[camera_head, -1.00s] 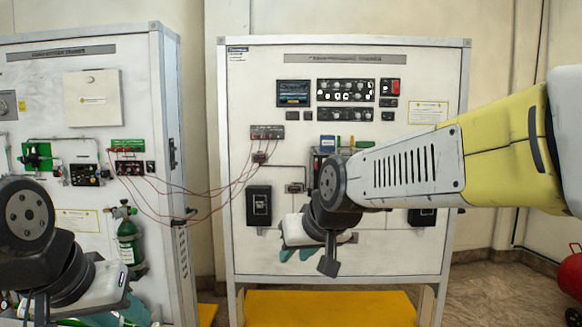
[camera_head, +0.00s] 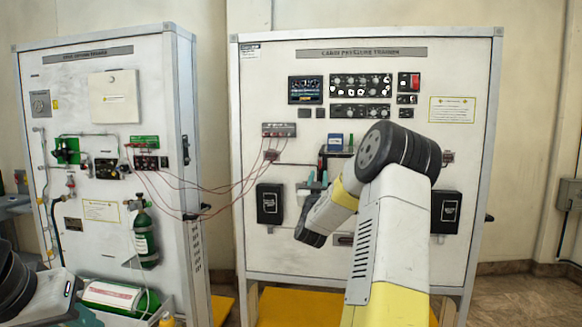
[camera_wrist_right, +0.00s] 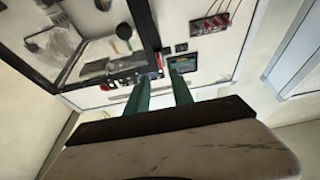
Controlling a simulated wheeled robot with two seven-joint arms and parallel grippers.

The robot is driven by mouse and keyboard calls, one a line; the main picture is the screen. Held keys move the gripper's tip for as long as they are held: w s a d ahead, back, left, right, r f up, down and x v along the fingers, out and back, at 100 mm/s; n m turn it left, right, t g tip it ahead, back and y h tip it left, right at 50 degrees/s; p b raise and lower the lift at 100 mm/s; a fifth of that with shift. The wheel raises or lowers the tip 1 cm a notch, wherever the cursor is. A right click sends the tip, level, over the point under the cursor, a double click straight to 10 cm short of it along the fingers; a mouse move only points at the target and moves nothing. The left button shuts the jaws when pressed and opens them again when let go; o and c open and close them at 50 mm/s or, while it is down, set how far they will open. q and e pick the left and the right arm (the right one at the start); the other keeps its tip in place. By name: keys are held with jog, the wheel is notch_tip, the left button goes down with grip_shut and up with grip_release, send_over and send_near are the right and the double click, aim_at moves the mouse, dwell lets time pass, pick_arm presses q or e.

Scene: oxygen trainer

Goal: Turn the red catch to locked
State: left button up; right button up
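A small red part (camera_head: 414,80) sits on the upper right of the cabin pressure trainer panel (camera_head: 390,260). I cannot tell whether it is the red catch. A small red spot (camera_wrist_right: 158,61) also shows near the fingertips in the wrist view. My right gripper (camera_head: 318,181) points up in front of the panel, below the shelf with small boxes, partly hidden by my arm. In the wrist view its two teal fingers (camera_wrist_right: 160,84) are apart with nothing visible between them. My left arm is at the lower left; its fingers are not clear.
A dark-framed shelf (camera_wrist_right: 147,22) is close to the right fingers in the wrist view. Red wires hang from a terminal block (camera_head: 279,130) to the left trainer (camera_head: 95,240). Black boxes (camera_head: 270,204) flank the work area. A green cylinder (camera_head: 145,240) stands on the left trainer.

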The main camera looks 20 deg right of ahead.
aim_at(320, 163)
jog(key=x, duration=0.7)
jog(key=shift+w, duration=0.1)
grip_shut()
